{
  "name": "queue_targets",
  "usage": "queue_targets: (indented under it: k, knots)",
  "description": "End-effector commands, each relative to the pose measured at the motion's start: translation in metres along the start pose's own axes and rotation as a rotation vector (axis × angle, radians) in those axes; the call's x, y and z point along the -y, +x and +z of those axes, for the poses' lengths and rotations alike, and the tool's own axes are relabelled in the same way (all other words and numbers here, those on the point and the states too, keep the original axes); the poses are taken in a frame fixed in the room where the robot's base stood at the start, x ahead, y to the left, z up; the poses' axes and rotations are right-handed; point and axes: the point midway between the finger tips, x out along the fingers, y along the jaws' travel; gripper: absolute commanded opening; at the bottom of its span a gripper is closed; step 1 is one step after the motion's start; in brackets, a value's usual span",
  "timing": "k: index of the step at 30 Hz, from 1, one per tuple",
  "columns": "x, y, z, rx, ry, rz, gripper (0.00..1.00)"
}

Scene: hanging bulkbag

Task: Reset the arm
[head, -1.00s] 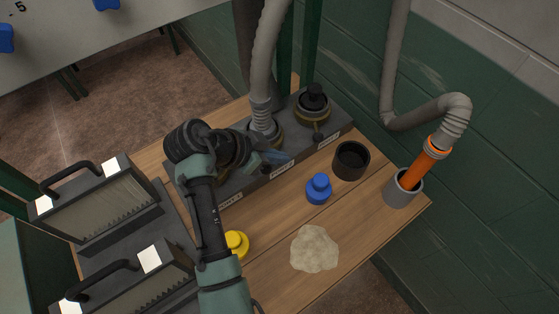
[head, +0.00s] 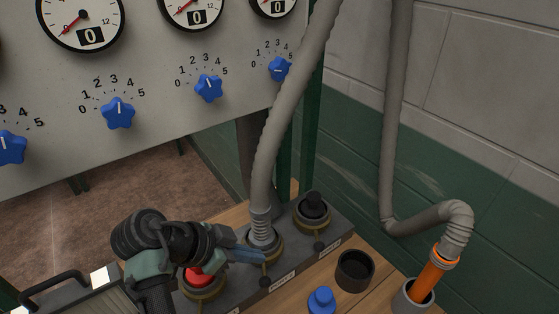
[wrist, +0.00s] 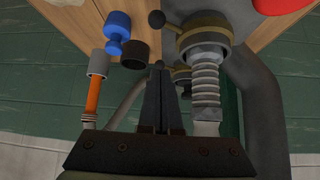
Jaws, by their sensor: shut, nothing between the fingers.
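My arm comes in at the lower left of the head view. My gripper (head: 262,255) is shut and empty, its narrow fingers pointing right just in front of the foot of the grey ribbed hose (head: 261,228). In the wrist view my gripper (wrist: 159,72) shows as two dark fingers pressed together. There, the hose's ribbed coupling (wrist: 205,75) stands just right of the fingers. I cannot tell whether the fingers touch it.
A red cap (head: 200,276) sits under my wrist. A black-topped fitting (head: 314,208), black cup (head: 354,270), blue cap (head: 321,299) and orange pipe (head: 431,280) stand to the right. A panel with gauges and blue knobs (head: 118,113) is above.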

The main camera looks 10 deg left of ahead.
Motion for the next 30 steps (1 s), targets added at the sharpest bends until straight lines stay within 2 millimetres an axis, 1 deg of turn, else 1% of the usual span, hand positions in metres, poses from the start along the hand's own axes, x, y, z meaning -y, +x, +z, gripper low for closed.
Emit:
queue_targets:
  k: [2,4,5,7,8,11,12,14,15,17,18,20,21,22,23,24,26,27,29,30]
  knots:
    - [0.0,0.001,-0.001,0.001,-0.002,-0.004,0.0]
    - [0.002,0.002,-0.007,0.009,-0.012,-0.029,0.0]
    - [0.003,0.003,-0.011,0.016,-0.024,-0.052,0.0]
    - [0.008,0.004,-0.028,0.026,-0.059,-0.134,0.0]
    - [0.011,0.004,-0.038,0.026,-0.08,-0.182,0.0]
    - [0.017,-0.004,-0.081,-0.018,-0.157,-0.372,0.0]
    - [0.017,-0.011,-0.102,-0.059,-0.189,-0.452,0.0]
    - [0.014,-0.025,-0.136,-0.147,-0.234,-0.565,0.0]
    - [0.009,-0.037,-0.16,-0.225,-0.263,-0.634,0.0]
    - [-0.005,-0.062,-0.197,-0.369,-0.307,-0.723,0.0]
    - [-0.016,-0.079,-0.219,-0.472,-0.333,-0.765,0.0]
    - [-0.036,-0.108,-0.25,-0.634,-0.367,-0.807,0.0]
    - [-0.052,-0.128,-0.267,-0.744,-0.388,-0.821,0.0]
    - [-0.047,-0.152,-0.281,-0.805,-0.356,-0.85,0.0]
    - [-0.05,-0.172,-0.294,-0.868,-0.327,-0.867,0.0]
    - [-0.056,-0.197,-0.31,-0.953,-0.288,-0.887,0.0]
    - [-0.069,-0.235,-0.331,-1.075,-0.231,-0.914,0.0]
    - [-0.078,-0.258,-0.342,-1.149,-0.196,-0.93,0.0]
    - [-0.093,-0.29,-0.354,-1.252,-0.145,-0.951,0.0]
    - [-0.103,-0.309,-0.361,-1.314,-0.114,-0.963,0.0]
